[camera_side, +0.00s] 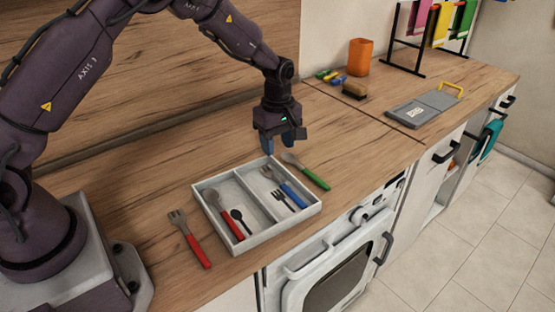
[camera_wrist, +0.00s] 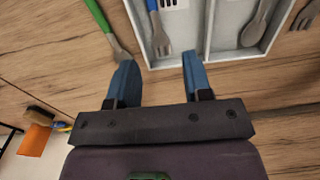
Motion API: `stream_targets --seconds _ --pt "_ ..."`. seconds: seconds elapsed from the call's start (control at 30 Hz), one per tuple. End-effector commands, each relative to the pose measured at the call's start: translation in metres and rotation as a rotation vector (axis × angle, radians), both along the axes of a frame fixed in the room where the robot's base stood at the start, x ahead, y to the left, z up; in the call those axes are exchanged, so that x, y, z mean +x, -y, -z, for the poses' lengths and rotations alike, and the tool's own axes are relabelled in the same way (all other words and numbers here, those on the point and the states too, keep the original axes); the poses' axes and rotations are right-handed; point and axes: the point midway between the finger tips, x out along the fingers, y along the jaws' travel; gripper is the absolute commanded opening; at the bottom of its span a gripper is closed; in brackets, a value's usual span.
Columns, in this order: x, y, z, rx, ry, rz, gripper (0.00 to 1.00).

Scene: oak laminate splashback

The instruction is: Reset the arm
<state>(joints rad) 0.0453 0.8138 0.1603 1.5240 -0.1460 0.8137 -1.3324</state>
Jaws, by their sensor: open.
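My gripper (camera_side: 281,146) hangs above the counter just behind the back edge of a cutlery tray, fingers pointing down. In the wrist view its two blue fingers (camera_wrist: 158,78) are apart with nothing between them. The white two-compartment tray (camera_side: 243,242) holds a red-handled spoon (camera_side: 224,218) and a small black spoon (camera_side: 240,219) in its left compartment. The right compartment holds a blue-handled fork (camera_side: 287,188) and a small dark fork (camera_side: 283,199). A green-handled utensil (camera_side: 309,173) lies across or beside the tray's right edge; the wrist view shows it outside (camera_wrist: 106,27).
A red-handled fork (camera_side: 191,241) lies left of the tray. Farther right are an orange cup (camera_side: 360,57), a brush (camera_side: 354,91), small coloured items (camera_side: 330,76), a grey board (camera_side: 423,109) and a black rack (camera_side: 422,47) with coloured cloths. The counter between tray and board is clear.

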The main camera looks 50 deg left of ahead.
Motion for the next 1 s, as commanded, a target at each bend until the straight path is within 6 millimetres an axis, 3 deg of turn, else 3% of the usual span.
stream_targets --seconds 0.2,0.57,0.7,0.83,1.0 --pt "0.0 0.0 -0.016 0.0 0.0 0.0 0.46" --pt "0.0 0.0 -0.016 0.0 0.0 0.01 0.46" --pt "-0.001 0.0 -0.016 0.002 -0.006 0.112 0.46" --pt "-0.023 0.001 -0.007 -0.008 -0.065 0.295 0.46" --pt "-0.055 0.007 -0.039 -0.032 -0.072 0.577 0.46"
